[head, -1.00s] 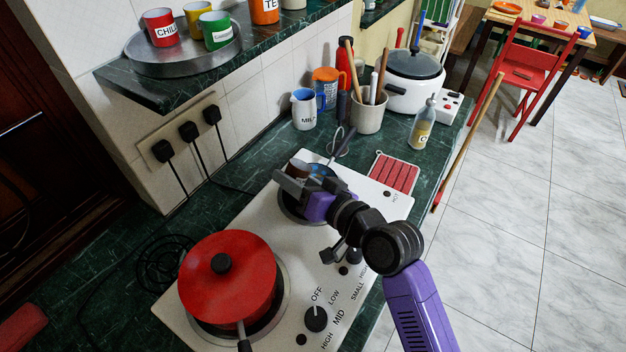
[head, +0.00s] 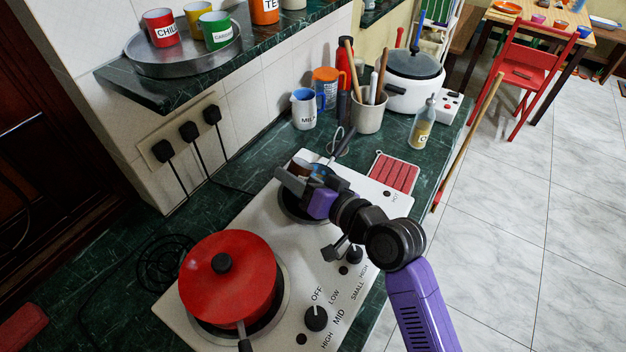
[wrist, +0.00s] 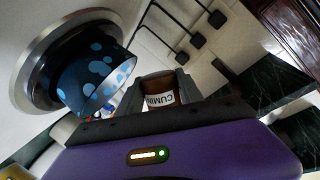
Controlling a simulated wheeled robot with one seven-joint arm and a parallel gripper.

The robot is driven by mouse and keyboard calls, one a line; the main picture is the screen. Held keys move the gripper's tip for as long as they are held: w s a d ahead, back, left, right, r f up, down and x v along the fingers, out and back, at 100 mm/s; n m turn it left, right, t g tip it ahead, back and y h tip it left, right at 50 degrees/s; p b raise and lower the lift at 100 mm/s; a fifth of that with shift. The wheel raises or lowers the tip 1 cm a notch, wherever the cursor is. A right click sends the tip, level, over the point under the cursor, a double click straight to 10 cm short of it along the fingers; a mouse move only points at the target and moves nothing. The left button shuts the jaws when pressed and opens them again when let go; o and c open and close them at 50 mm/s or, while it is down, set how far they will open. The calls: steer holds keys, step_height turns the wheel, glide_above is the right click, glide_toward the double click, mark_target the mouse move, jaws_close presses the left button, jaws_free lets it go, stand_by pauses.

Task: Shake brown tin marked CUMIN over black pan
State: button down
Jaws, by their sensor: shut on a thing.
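The brown tin (wrist: 158,97) with a white CUMIN label is held between my gripper's fingers in the wrist view. In the head view the tin (head: 301,163) shows only in part, behind my gripper (head: 291,181). My gripper (wrist: 158,92) is shut on the tin, above the rear burner and close beside the pan. The pan (wrist: 80,72) looks dark with light blue spots in the wrist view and sits on the rear burner. In the head view the pan (head: 321,170) is mostly hidden by my gripper. The tin's opening and contents cannot be made out.
A red lidded pot (head: 228,280) stands on the front burner of the white hob (head: 335,265). A milk jug (head: 304,108), a utensil pot (head: 368,113) and a bottle (head: 422,125) stand behind. A shelf (head: 135,83) with a tray of cups overhangs at upper left.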

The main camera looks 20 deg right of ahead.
steer(key=shift+d+f+m, duration=0.2)
steer(key=shift+f+m, duration=0.2)
steer(key=shift+m, duration=0.3)
stand_by(1.6)
steer(key=shift+r+m+y+p, duration=0.3)
steer(key=shift+r+m+p, duration=0.15)
steer(key=shift+m, duration=0.35)
steer(key=shift+r+m+y+p, duration=0.3)
steer(key=shift+m+p, duration=0.2)
steer(key=shift+m, duration=0.3)
stand_by(4.1)
